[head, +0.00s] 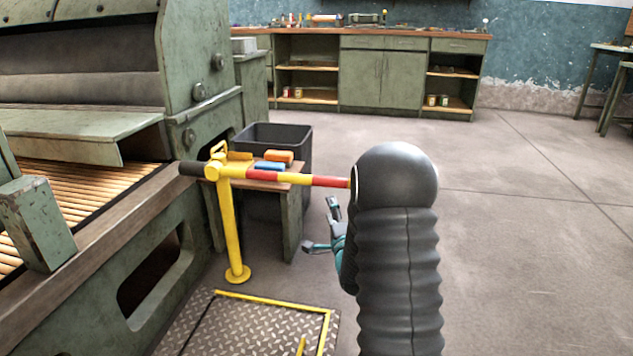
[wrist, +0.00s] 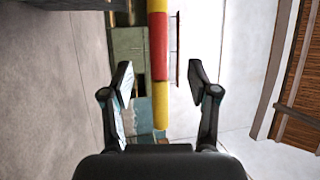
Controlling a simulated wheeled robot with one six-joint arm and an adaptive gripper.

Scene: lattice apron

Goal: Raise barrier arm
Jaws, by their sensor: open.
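The barrier arm (head: 283,176) is a level bar in yellow and red bands on a yellow post (head: 231,230). A black end sticks out on the left of the post, and the bar's right end is hidden behind my dark arm. In the wrist view the barrier arm (wrist: 159,65) comes down from the top edge, its yellow end lying between my two fingers without visible contact. My gripper (wrist: 160,95) is open and empty. In the head view my gripper (head: 328,228) is partly hidden by my arm, and shows below the bar.
A small table (head: 292,197) with orange and blue items and a dark bin (head: 298,133) stand behind the bar. A large green machine (head: 130,250) fills the left. A yellow-edged metal plate (head: 250,326) lies on the floor. The floor on the right is clear.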

